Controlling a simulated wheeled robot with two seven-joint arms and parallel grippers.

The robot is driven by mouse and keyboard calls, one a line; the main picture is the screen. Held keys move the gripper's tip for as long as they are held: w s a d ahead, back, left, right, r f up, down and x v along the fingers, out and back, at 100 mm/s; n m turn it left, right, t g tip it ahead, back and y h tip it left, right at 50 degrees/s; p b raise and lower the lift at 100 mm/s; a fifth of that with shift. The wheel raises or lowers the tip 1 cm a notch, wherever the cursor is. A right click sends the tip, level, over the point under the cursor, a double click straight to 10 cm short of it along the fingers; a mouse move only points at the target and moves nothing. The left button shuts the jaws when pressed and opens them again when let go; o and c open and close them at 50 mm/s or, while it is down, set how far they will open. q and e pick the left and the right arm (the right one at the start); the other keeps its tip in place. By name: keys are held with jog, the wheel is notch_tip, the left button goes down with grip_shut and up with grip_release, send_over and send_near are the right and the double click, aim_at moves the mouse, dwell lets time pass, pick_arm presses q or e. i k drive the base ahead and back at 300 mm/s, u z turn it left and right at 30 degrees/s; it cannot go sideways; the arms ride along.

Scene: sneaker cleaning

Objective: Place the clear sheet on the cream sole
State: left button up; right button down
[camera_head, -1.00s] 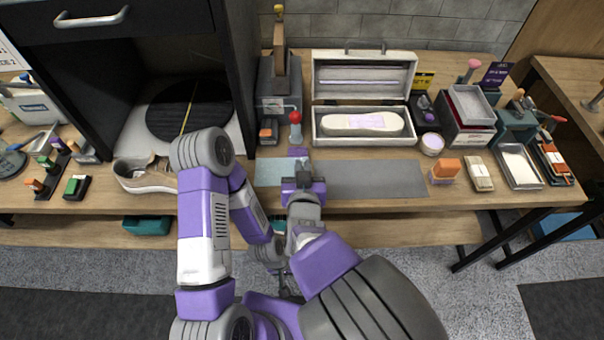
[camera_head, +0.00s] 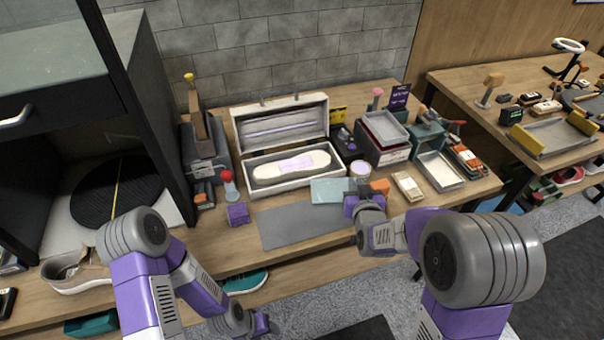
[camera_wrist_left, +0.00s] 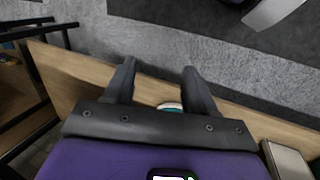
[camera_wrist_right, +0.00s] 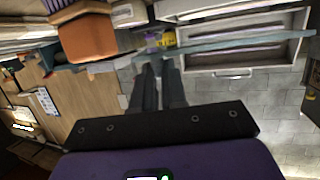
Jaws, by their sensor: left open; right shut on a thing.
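The clear sheet (camera_head: 328,190) is a thin pale-blue translucent rectangle. My right gripper (camera_head: 354,190) is shut on its right end, near the front right of the open white box. In the right wrist view the sheet (camera_wrist_right: 240,42) shows nearly edge-on, running out to the right from the fingertips (camera_wrist_right: 160,66). The cream sole (camera_head: 263,173) lies in the lower half of the open box (camera_head: 262,184), with a lilac patch on its middle. The sheet is apart from the sole. My left gripper (camera_head: 258,323) is low in front of the table; its fingers (camera_wrist_left: 157,78) are open and empty.
A grey mat (camera_head: 290,225) lies before the box. An orange-topped block (camera_head: 380,187) is close to the right gripper. A purple block (camera_head: 237,213) and a red-topped tool (camera_head: 229,184) stand left. A round jar (camera_head: 360,169) and several trays stand right of the box.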

aim_at(296, 164)
jog(key=k, duration=0.45)
jog(key=u, duration=3.65)
jog(key=k, duration=2.35)
jog(key=z, duration=1.45)
jog(key=i, duration=1)
